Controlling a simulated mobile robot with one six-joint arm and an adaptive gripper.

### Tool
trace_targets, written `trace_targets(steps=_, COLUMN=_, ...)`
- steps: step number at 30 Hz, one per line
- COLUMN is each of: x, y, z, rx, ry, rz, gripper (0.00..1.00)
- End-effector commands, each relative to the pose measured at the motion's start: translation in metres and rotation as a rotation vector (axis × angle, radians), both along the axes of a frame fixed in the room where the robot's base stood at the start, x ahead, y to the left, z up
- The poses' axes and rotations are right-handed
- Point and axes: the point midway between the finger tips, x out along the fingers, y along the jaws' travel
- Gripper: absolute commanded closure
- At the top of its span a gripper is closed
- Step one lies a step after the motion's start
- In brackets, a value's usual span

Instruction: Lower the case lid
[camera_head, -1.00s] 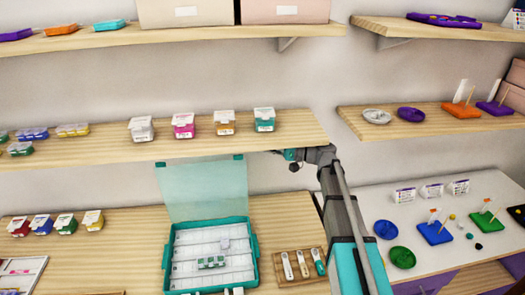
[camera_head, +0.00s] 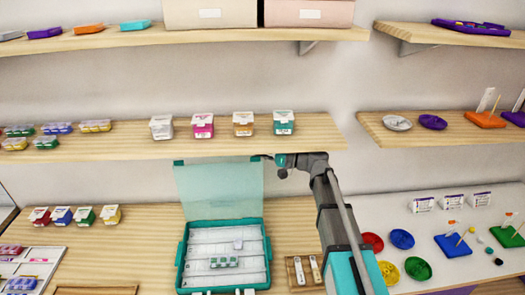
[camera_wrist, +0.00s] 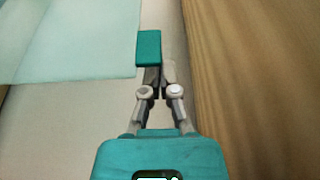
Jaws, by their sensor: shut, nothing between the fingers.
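The teal case (camera_head: 180,262) sits on the lower shelf with its lid open. The lid (camera_head: 222,190) is a pale translucent teal panel standing up at the back of the case, with small teal tabs at its top corners. My gripper (camera_head: 266,157) is at the lid's top right corner, beneath the middle shelf. In the wrist view, the lid (camera_wrist: 75,40) fills the upper left. A teal tab (camera_wrist: 148,48) is just beyond the shut fingertips of my gripper (camera_wrist: 158,72). I cannot tell whether they touch it. Green and white pieces (camera_head: 224,262) lie inside the case.
The middle shelf (camera_head: 110,145) is close above the lid and holds several small boxes. A wooden tray (camera_head: 290,272) with light pieces lies right of the case. Small coloured boxes (camera_head: 85,215) stand at its left. Bowls and peg boards are on the white table (camera_head: 400,210).

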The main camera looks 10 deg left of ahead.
Motion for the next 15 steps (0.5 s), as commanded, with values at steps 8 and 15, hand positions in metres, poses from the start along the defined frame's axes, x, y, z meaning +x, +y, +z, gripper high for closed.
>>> trace_targets(steps=8, x=-0.0071, y=-0.002, z=-0.0001, rx=0.0, ry=0.0, rz=0.0, gripper=1.0)
trace_targets(steps=15, x=-0.0069, y=-0.002, z=-0.0002, rx=0.0, ry=0.0, rz=0.0, gripper=1.0)
